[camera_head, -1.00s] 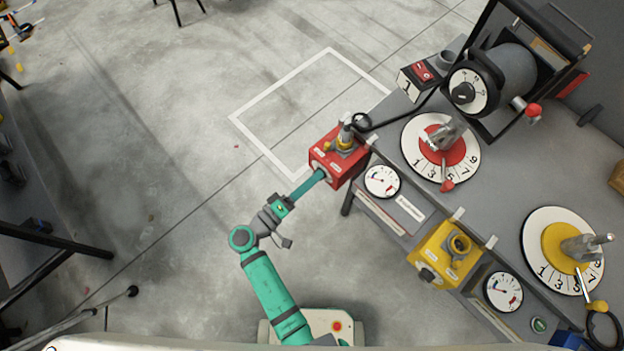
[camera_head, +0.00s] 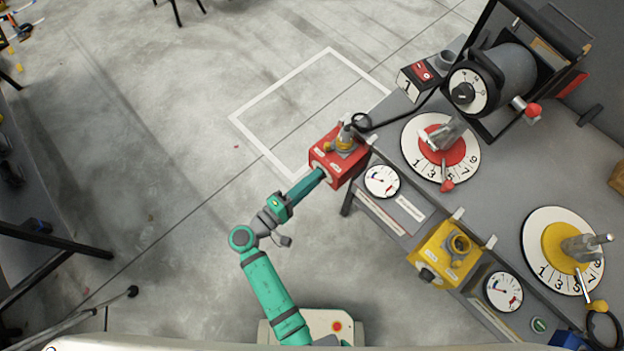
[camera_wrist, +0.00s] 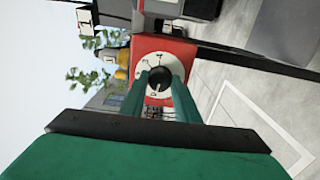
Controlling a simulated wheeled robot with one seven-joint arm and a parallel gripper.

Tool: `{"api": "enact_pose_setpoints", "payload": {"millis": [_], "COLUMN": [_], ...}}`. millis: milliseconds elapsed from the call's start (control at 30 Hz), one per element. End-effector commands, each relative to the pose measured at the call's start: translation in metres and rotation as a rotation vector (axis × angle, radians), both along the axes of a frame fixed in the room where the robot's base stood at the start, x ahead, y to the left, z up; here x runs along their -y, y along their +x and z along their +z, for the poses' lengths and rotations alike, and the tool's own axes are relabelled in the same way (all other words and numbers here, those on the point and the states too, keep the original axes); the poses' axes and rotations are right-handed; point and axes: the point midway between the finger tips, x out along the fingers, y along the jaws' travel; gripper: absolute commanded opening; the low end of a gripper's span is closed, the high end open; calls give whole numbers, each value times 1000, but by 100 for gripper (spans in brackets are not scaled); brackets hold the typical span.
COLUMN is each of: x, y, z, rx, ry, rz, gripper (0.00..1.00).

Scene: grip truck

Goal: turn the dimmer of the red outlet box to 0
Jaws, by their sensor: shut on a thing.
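The red outlet box (camera_head: 340,155) is fixed at the left end of the grey bench, with a plug seated in its top. Its dimmer is a black knob (camera_wrist: 159,78) on a white dial (camera_wrist: 160,62) in the wrist view. My gripper (camera_head: 318,175) reaches the box's near face from the lower left. In the wrist view the two green fingers (camera_wrist: 165,88) stand on either side of the knob and are shut on it. The dial's marks are too small to read, and the fingers cover its lower part.
A yellow outlet box (camera_head: 446,252) sits farther right on the bench edge. A round gauge (camera_head: 382,181) is beside the red box. A black cable (camera_head: 410,115) runs from its plug. Open floor (camera_head: 150,200) lies to the left.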

Motion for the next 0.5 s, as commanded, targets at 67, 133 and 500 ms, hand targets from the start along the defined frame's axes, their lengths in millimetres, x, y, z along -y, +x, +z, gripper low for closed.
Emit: {"api": "enact_pose_setpoints", "payload": {"millis": [67,133,500], "x": [-1,-1,-3], "y": [0,0,-2], "z": [0,0,0], "rx": [0,0,0], "ry": [0,0,0], "rz": [2,2,2], "gripper": [6,45,47]}}
